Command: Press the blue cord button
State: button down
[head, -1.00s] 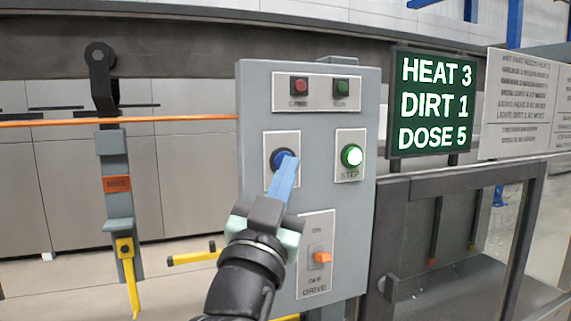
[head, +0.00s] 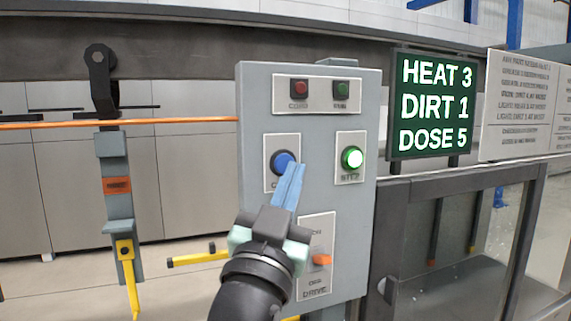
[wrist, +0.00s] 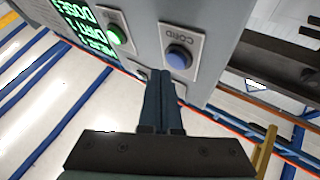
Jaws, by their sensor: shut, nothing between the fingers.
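The blue cord button (head: 284,163) sits on a pale plate at the left of the grey control box (head: 260,90). In the wrist view the blue button (wrist: 179,57) is fully visible, and its plate reads CORD. My gripper (head: 297,168) has its blue fingers shut together with nothing between them. In the head view the fingertips are just right of and below the button, overlapping the plate's right edge. In the wrist view the fingertips (wrist: 160,78) are beside the button and appear apart from it; the exact gap is hard to tell.
A lit green STEP button (head: 352,158) is right of the blue one. An orange DRIVE switch (head: 322,259) is below. A red lamp (head: 299,87) and a green lamp (head: 341,88) are on top. A sign (head: 434,104) reads HEAT 3, DIRT 1, DOSE 5. A hanging hook carrier (head: 116,185) is left.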

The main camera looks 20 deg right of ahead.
jog(key=shift+s+d+p, duration=0.1)
jog(key=shift+s+p, duration=0.25)
jog(key=shift+s, duration=2.05)
jog(key=s+a+r+n+t+y, duration=0.4)
jog(key=s+a+r+n+y, duration=0.1)
jog(key=a+y, duration=0.2)
jog(key=s+a+r+n+t+y+b, duration=0.1)
jog(key=s+a+r+n+t+y, duration=0.3)
jog(key=a, duration=0.4)
jog(key=s+r+y, duration=0.1)
jog(key=y, duration=0.1)
jog(key=shift+s+a+r+n+y, duration=0.25)
jog(key=shift+a+r+n+y, duration=0.05)
jog(key=shift+n+y, duration=0.1)
